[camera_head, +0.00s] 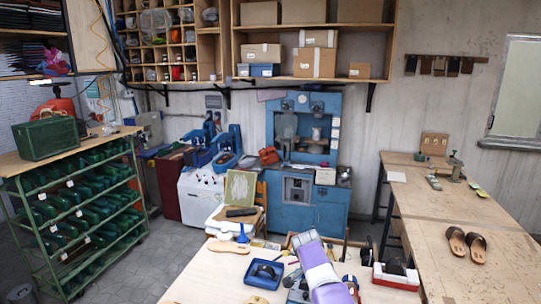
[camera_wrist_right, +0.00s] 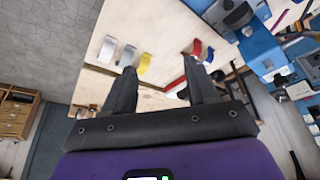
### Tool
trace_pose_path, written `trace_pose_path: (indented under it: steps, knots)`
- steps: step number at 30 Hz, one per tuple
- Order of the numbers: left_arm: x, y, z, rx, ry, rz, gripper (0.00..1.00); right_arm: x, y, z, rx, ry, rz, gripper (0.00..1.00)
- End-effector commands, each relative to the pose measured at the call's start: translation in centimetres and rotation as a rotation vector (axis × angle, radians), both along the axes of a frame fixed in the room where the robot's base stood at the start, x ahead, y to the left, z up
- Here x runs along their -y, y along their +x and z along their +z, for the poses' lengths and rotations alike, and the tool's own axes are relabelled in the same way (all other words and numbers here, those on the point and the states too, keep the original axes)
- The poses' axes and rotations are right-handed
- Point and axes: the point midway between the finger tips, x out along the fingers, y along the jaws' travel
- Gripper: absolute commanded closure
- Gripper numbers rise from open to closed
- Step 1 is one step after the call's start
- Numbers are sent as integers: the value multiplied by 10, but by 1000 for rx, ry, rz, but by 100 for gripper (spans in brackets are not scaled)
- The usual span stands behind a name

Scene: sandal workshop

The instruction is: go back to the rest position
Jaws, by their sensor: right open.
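My right gripper (camera_wrist_right: 163,82) shows in the right wrist view with its two dark fingers wide apart. Nothing is held between them. Pale table top (camera_wrist_right: 165,50) shows beyond and between the fingers. In the head view a purple part of my arm (camera_head: 318,262) reaches over the front workbench (camera_head: 205,280); the fingers cannot be made out there. My left gripper is in neither view.
A blue tray (camera_head: 251,280) and a red-and-white box (camera_head: 397,279) lie on the front bench near my arm. Brown sandals (camera_head: 467,244) lie on the right bench (camera_head: 433,215). A green rack (camera_head: 75,215) stands left, a blue machine (camera_head: 305,205) behind. Grey floor is free at left.

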Motion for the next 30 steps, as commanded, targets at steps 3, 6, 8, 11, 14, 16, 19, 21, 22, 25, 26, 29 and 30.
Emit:
trace_pose_path:
  steps: [3, 6, 8, 11, 14, 16, 19, 21, 22, 25, 26, 29, 30]
  knots:
    - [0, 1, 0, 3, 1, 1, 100, 9, -4, -38, -43, 29, 55, 42]
    - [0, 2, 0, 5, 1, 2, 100, 14, -11, -71, -78, 59, 108, 42]
    - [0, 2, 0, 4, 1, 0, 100, 17, -16, -91, -97, 81, 143, 42]
    - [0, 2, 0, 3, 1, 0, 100, 21, -31, -130, -132, 122, 207, 42]
    - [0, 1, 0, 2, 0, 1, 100, 23, -55, -177, -168, 180, 288, 42]
    - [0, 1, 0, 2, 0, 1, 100, 22, -80, -212, -191, 230, 353, 42]
    - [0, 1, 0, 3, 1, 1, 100, 14, -122, -257, -207, 305, 446, 42]
    - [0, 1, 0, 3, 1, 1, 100, 6, -154, -281, -210, 352, 509, 42]
    - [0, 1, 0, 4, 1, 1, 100, 2, -168, -290, -209, 373, 535, 42]
    - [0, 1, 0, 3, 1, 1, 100, -13, -216, -310, -197, 433, 615, 42]
    - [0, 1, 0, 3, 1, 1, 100, -17, -230, -314, -192, 447, 637, 42]
    - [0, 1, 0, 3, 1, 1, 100, -32, -271, -321, -170, 489, 704, 42]
    - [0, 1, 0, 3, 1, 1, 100, -37, -286, -321, -161, 501, 728, 42]
